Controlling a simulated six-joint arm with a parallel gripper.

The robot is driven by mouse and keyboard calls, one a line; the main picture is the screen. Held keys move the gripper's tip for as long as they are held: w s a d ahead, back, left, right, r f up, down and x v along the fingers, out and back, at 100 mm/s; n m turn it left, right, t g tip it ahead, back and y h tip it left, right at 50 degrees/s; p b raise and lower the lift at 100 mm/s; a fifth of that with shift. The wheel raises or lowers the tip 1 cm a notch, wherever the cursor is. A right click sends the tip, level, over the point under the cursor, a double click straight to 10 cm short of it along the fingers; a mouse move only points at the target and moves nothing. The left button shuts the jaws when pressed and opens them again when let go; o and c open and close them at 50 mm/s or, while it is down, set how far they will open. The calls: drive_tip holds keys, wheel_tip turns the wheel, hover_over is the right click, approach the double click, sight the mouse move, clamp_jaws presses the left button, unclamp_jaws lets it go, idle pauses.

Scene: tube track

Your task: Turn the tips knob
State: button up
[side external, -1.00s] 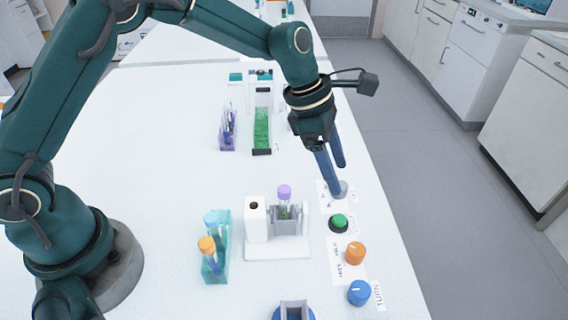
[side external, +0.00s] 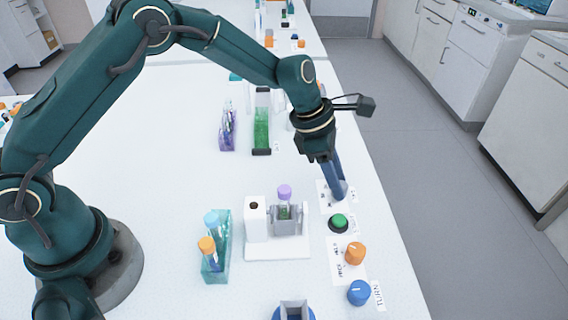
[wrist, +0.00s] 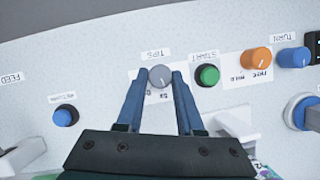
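The tips knob (wrist: 159,75) is a small grey dial with a pointer line, beside the TIPS label (wrist: 154,53) in the wrist view. My gripper (wrist: 158,82) has two long blue fingers, one on each side of the knob. A narrow gap shows between each finger and the knob, so the gripper looks open around it. In the side view my gripper (side external: 338,192) points down at the knob at the table's right edge. The fingers overlap there and hide most of the knob.
A green START button (wrist: 208,75) sits close beside the right finger. An orange knob (side external: 355,253) and a blue TURN knob (side external: 359,292) are further along the edge. A tube holder (side external: 278,247) with a purple-capped tube stands left of the buttons.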

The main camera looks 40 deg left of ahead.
clamp_jaws()
drive_tip(key=m+g, duration=0.1)
drive_tip(key=m, duration=0.2)
drive_tip(key=shift+w+a+m, duration=0.1)
drive_tip(key=shift+w+m, duration=0.05)
drive_tip(key=shift+m, duration=0.25)
drive_tip(key=shift+w+m+g, duration=0.1)
drive_tip(key=shift+m+g, duration=0.8)
drive_tip(key=shift+m, duration=0.8)
drive_tip(key=o, duration=0.7)
unclamp_jaws()
